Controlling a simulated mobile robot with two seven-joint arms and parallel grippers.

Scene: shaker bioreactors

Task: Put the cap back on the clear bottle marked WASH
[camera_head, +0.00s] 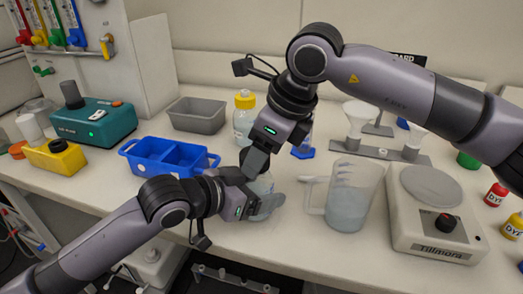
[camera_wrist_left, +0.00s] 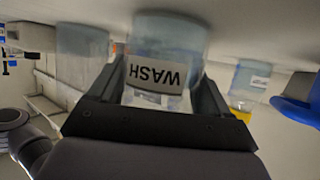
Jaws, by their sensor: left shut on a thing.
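The clear bottle marked WASH (camera_head: 264,186) stands on the bench in the middle of the head view, partly covered by my grippers. In the left wrist view its WASH label (camera_wrist_left: 157,74) appears upside down between my left fingers. My left gripper (camera_head: 262,205) is shut on the bottle's body from the side. My right gripper (camera_head: 256,162) points down just above the bottle's top. Its fingers look close together, but whether they hold anything is hidden. I cannot make out the cap or the bottle's mouth.
Behind stands a bottle with a yellow cap (camera_head: 244,100). A blue divided tray (camera_head: 130,151) and a grey bin (camera_head: 197,115) are to the left. A clear jug (camera_head: 350,195) and a Tillmora device (camera_head: 437,225) stand close on the right.

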